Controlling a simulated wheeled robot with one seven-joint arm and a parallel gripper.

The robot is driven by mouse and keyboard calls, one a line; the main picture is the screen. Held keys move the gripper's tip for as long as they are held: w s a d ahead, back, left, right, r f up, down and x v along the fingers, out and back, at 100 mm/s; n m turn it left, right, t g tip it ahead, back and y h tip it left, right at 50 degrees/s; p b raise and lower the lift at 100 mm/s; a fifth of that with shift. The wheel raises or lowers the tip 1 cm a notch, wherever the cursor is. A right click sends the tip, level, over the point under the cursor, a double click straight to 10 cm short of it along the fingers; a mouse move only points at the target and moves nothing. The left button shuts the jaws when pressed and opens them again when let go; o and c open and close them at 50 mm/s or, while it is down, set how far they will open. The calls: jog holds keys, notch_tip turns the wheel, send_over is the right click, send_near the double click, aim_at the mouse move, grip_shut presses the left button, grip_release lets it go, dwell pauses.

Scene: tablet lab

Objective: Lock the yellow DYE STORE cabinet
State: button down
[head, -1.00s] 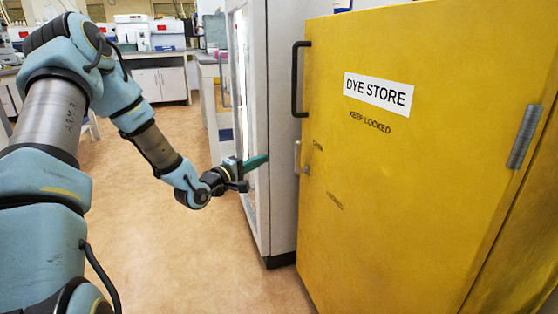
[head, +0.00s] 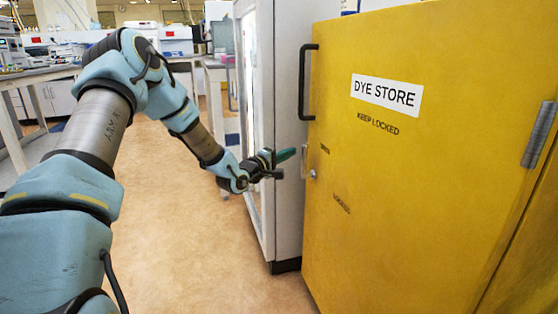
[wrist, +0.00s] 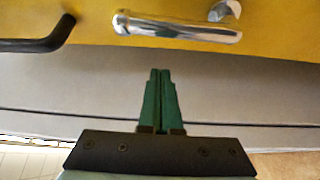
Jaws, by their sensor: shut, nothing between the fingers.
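The yellow DYE STORE cabinet (head: 420,200) fills the right of the head view, its door apparently closed. A small silver lever (head: 303,161) sits at the door's left edge below the black handle (head: 307,82). It looks upright, its upper end near the small upper marking, probably OPEN (head: 325,150); a LOCKED marking (head: 342,203) is lower. My gripper (head: 294,154) is shut and empty, its green fingertips just left of the lever. In the wrist view, the fingers (wrist: 160,72) are together, apart from the lever (wrist: 178,28); the handle (wrist: 38,43) is left.
A tall grey cabinet with a glass front (head: 287,120) stands close to the left of the yellow one, beside my gripper. Benches with lab equipment (head: 35,75) stand at the back and left. The tan floor (head: 185,250) between is clear.

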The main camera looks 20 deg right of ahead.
jog(key=shift+s, duration=1.95)
